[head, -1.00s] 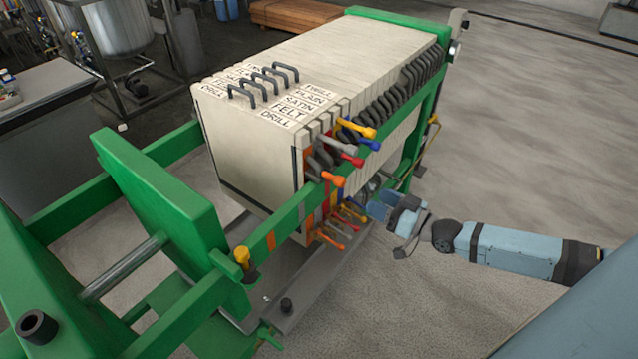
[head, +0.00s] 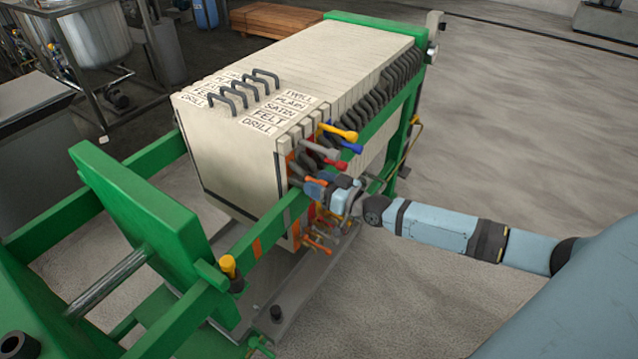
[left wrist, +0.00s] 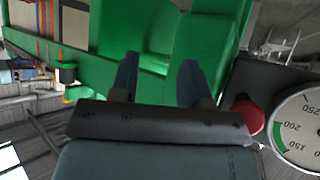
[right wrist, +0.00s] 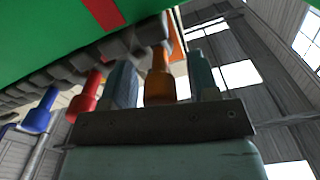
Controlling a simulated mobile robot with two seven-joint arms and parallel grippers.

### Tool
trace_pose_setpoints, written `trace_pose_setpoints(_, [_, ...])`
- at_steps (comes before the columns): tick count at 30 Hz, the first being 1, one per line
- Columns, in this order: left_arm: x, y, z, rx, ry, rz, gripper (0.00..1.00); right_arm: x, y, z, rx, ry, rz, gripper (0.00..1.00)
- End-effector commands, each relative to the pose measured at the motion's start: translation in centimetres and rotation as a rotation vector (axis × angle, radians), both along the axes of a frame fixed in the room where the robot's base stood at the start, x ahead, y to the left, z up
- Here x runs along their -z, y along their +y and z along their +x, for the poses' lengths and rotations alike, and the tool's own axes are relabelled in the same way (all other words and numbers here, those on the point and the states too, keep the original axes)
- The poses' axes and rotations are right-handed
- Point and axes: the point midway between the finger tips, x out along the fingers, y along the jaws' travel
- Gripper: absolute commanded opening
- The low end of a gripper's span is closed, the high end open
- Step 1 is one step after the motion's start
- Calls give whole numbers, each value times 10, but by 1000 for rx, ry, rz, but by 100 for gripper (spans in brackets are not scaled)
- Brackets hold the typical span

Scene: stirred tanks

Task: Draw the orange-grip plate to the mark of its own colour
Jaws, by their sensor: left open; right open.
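The front plate, labelled DRILL, has an orange edge strip (head: 295,232) and stands at the near end of the plate pack (head: 232,150). Its orange grip (right wrist: 160,84) sits between the fingers of my right gripper (right wrist: 160,80), which is open around it; in the head view the gripper (head: 316,190) mostly hides this grip. An orange mark (head: 257,248) is on the green side rail (head: 275,225), nearer the green pressing plate than the pack. My left gripper (left wrist: 157,80) is open and empty, seen only in the left wrist view, in front of green frame parts.
Yellow (head: 338,132), blue (head: 346,147), and red (head: 336,164) grips stick out close behind my right gripper. A yellow-topped peg (head: 229,266) stands by the rail. There is a gap between the pack and the green pressing plate (head: 140,205).

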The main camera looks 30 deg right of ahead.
Motion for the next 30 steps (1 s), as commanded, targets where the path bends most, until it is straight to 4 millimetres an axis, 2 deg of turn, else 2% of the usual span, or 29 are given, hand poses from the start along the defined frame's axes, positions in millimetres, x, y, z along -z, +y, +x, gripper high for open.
trace_pose_setpoints(8, [0,0,0,1,0,-1,43,0,1,1,0,0,0,55])
trace_pose_setpoints(15, [0,-1,0,1,0,-1,43,0,1,1,0,0,0,2])
trace_pose_setpoints(16, [0,-1,0,2,0,-1,43,0,1,1,0,0,0,0])
trace_pose_setpoints(23, [-3,-1,0,2,-1,-1,43,-1,3,0,0,0,1,0])
trace_pose_setpoints(30, [-21,0,0,6,-18,7,43,-4,24,-9,-1,3,4,0])
